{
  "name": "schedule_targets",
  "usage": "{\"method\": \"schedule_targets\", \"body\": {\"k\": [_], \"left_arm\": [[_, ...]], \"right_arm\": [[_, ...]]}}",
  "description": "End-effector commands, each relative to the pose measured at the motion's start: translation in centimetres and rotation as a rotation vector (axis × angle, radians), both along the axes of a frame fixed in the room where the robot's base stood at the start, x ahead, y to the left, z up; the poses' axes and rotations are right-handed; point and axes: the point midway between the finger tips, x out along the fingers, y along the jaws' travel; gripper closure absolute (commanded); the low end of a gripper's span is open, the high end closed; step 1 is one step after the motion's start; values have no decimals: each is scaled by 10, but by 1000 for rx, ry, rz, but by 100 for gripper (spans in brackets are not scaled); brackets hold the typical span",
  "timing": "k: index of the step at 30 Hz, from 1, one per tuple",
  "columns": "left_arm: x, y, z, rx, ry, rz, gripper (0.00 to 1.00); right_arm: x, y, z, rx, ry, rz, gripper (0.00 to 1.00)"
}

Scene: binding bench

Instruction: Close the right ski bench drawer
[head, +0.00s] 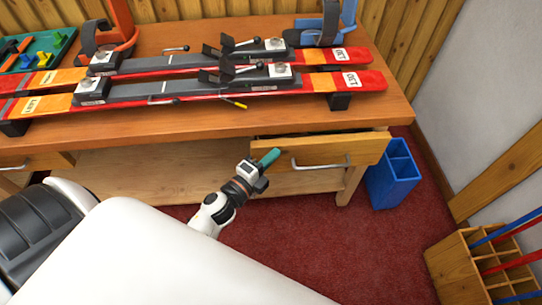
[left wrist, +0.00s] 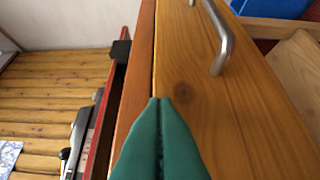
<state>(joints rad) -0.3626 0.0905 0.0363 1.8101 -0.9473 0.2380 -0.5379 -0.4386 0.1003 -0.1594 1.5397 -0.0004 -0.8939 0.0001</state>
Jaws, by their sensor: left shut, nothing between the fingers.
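The right drawer (head: 370,151) of the wooden bench (head: 215,121) stands partly open, with a dark gap above its front. Its metal handle (head: 322,163) also shows in the left wrist view (left wrist: 222,42). My left gripper (head: 269,157) has teal fingers, shut and empty, at the left end of the drawer front. In the left wrist view the fingertips (left wrist: 160,101) lie over the wooden drawer front (left wrist: 235,110), near its upper edge. I cannot tell whether they touch it. My right gripper is not in view.
Two red skis (head: 300,84) lie clamped on the bench top. A left drawer (head: 45,163) is at the far left. A blue bin (head: 393,178) stands on the red carpet right of the bench. A wooden rack (head: 459,270) with poles is at lower right.

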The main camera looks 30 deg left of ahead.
Motion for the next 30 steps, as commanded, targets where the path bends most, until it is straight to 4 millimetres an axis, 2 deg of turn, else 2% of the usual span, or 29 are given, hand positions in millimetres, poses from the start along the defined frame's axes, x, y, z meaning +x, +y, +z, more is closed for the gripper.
{"method": "schedule_targets", "body": {"k": [7,11,15,20,30], "left_arm": [[3,2,0,1,0,0,100],[21,13,1,2,-1,-2,100],[34,23,1,2,-1,0,100],[36,25,0,0,0,0,100],[36,25,0,0,0,0,100]], "right_arm": [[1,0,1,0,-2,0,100],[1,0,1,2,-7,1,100],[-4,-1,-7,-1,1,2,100],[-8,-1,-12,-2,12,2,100],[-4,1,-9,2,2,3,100]]}}
